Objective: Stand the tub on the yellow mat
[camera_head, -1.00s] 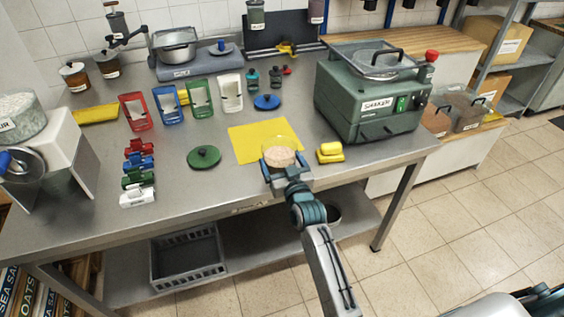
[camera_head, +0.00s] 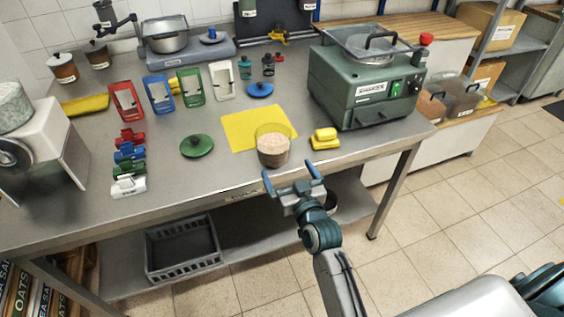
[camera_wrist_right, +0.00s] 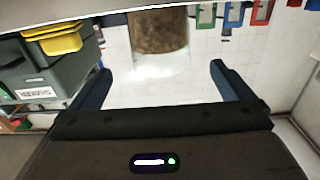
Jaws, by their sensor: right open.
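The tub (camera_head: 272,150) is clear, holds pale grainy contents and stands upright by the near edge of the yellow mat (camera_head: 240,133). Its base appears to lie mostly on bare table in front of the mat; whether part of it rests on the mat is hard to tell. My right gripper (camera_head: 290,172) is open and empty, at the table's front edge, just short of the tub and apart from it. In the right wrist view, the tub (camera_wrist_right: 158,38) appears upside down beyond the open fingers (camera_wrist_right: 160,68). My left gripper is not in view.
A green lid (camera_head: 196,146) lies left of the mat. Coloured clips (camera_head: 129,163) lie farther left.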

